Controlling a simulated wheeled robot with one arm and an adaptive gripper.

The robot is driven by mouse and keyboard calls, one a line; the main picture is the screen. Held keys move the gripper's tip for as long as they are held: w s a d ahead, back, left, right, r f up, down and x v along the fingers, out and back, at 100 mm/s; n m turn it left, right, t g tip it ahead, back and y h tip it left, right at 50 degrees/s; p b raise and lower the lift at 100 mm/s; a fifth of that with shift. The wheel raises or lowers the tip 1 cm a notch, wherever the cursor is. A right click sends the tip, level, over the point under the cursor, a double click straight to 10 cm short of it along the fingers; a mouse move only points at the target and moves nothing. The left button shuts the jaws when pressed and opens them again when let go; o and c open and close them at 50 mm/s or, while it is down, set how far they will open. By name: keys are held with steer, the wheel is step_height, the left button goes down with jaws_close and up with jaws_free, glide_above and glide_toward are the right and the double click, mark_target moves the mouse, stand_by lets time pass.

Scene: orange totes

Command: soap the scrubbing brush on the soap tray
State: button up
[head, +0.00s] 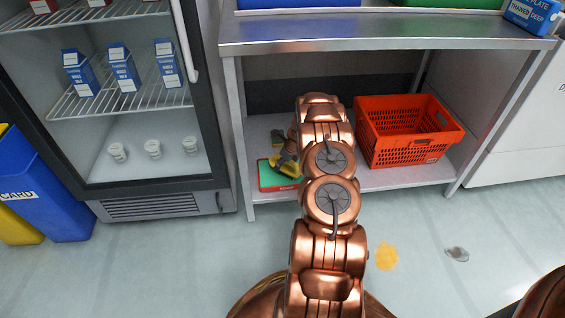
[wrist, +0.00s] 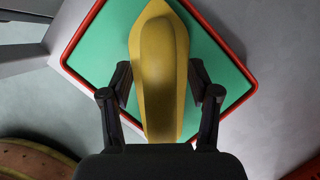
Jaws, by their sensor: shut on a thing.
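The scrubbing brush (wrist: 160,75) is yellow, with a raised handle along its top. My gripper (wrist: 160,80) is shut on it, one dark finger on each side. In the wrist view the brush lies over the green soap tray (wrist: 95,48) with a red rim; whether it touches the green surface is hard to tell. In the head view the soap tray (head: 266,183) sits on the low shelf at its front left. The brush (head: 287,168) shows there over the tray's right part. The underside of the brush is hidden, and my arm hides part of the shelf.
An orange tote (head: 408,150) stands on the same shelf to the right. The table's metal leg (head: 241,140) rises just left of the tray. A glass-door fridge (head: 150,120) stands further left. A yellow stain (head: 386,256) marks the floor.

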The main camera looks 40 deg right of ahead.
steer(key=shift+r+p, duration=2.65)
steer(key=shift+r, duration=0.85)
